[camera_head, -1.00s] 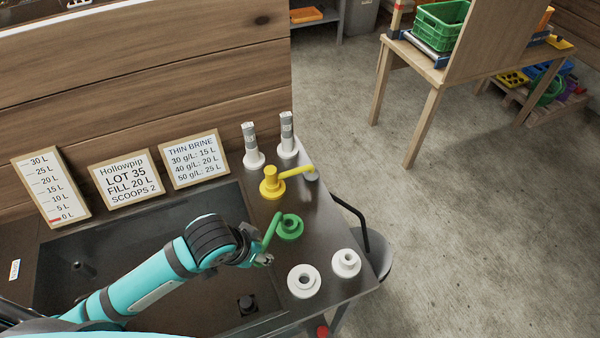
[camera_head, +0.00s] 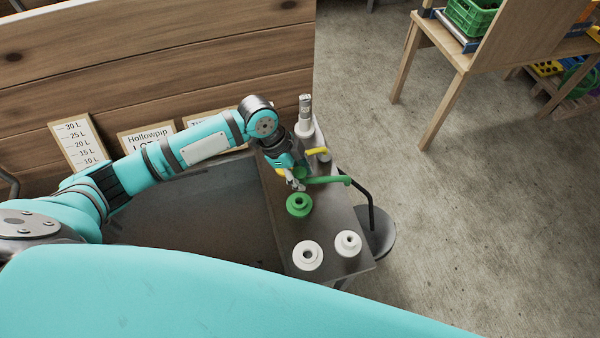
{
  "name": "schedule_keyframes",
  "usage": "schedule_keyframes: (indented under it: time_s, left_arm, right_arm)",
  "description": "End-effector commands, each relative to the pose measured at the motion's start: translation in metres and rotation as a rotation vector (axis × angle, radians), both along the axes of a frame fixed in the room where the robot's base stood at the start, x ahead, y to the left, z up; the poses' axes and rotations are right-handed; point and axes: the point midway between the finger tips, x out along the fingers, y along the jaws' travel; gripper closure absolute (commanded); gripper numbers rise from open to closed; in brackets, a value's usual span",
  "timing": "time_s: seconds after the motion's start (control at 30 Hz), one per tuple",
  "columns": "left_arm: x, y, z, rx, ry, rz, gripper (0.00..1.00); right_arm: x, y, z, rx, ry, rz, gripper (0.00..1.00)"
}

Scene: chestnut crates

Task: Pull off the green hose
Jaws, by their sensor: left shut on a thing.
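My left gripper (camera_head: 296,184) is shut on one end of the green hose (camera_head: 328,181). The hose points to the right, and its far end has a short downward piece. It appears raised above the bench and apart from the green socket (camera_head: 299,205), which sits on the bench top just in front of the gripper. My left arm reaches across the basin from the left. The right gripper is not in view.
A yellow hose (camera_head: 317,152) is partly hidden behind my gripper. Two white sockets (camera_head: 308,255) (camera_head: 348,243) stand on the front bench top. A white fitting (camera_head: 305,128) stands at the back. Signs on the left are partly covered by my arm.

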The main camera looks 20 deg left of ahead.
Motion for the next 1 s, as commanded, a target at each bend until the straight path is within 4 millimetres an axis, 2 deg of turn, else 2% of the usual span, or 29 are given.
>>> schedule_keyframes:
  time_s: [0.17, 0.43, 0.7, 1.0]
  left_arm:
    - [0.000, 0.000, 0.003, -0.004, -0.002, 0.003, 1.00]
    - [0.000, 0.000, -0.022, -0.005, -0.001, 0.004, 1.00]
    - [0.000, 0.000, -0.048, -0.004, -0.002, 0.003, 1.00]
    - [0.000, 0.000, -0.058, -0.005, -0.003, 0.003, 1.00]
  right_arm:
    - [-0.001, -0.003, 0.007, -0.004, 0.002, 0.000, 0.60]
    - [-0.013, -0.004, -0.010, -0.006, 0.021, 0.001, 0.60]
    - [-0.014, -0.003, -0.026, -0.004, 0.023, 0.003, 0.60]
    - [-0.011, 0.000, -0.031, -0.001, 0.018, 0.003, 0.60]
